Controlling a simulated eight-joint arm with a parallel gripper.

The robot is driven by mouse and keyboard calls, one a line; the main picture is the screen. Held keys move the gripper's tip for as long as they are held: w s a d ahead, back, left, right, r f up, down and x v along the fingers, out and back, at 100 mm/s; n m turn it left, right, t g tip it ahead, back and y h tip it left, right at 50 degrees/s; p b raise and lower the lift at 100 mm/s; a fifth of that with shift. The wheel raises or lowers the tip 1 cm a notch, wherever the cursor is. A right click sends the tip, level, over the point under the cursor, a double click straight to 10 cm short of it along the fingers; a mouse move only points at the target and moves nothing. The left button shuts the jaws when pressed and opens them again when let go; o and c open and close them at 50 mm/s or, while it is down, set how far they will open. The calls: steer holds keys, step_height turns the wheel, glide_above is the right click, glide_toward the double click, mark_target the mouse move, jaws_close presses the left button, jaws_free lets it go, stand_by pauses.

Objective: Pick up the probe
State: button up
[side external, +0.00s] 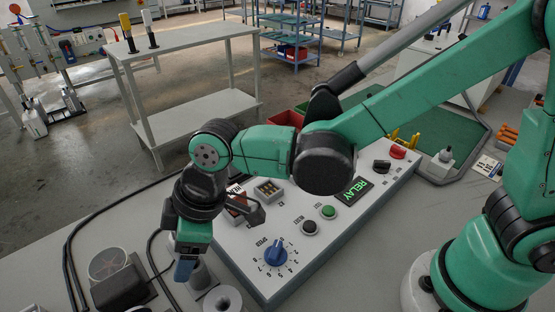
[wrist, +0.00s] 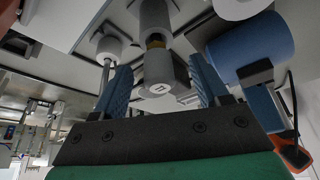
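In the wrist view, a grey cylinder with a yellow band and a mark on its round end (wrist: 158,78) sits between my two blue fingers. It may be the probe, but I cannot tell for sure. My gripper (wrist: 162,88) has its fingers spread on either side of it, and I see no clear contact. In the side view my gripper (side external: 185,268) points down just left of the control panel's near corner. A grey cylinder (side external: 201,275) stands right behind the fingers there, partly hidden by them.
The white control panel (side external: 255,232) carries a blue speed dial (side external: 276,254), buttons and a lit RELAY display (side external: 357,190). A grey round part (side external: 223,301) stands near the front edge. A dark box with a round disc (side external: 117,280) and black cables lie left of my gripper.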

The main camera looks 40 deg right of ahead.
jaws_close()
steer(key=shift+r, duration=0.2)
step_height(320, 180, up, 19)
steer(key=s+f+n+g, duration=0.3)
steer(key=s+f+n, duration=0.4)
steer(key=f, duration=0.6)
steer(key=shift+s+n+g, duration=0.3)
steer(key=shift+s+n, duration=0.1)
steer(key=shift+n, duration=0.6)
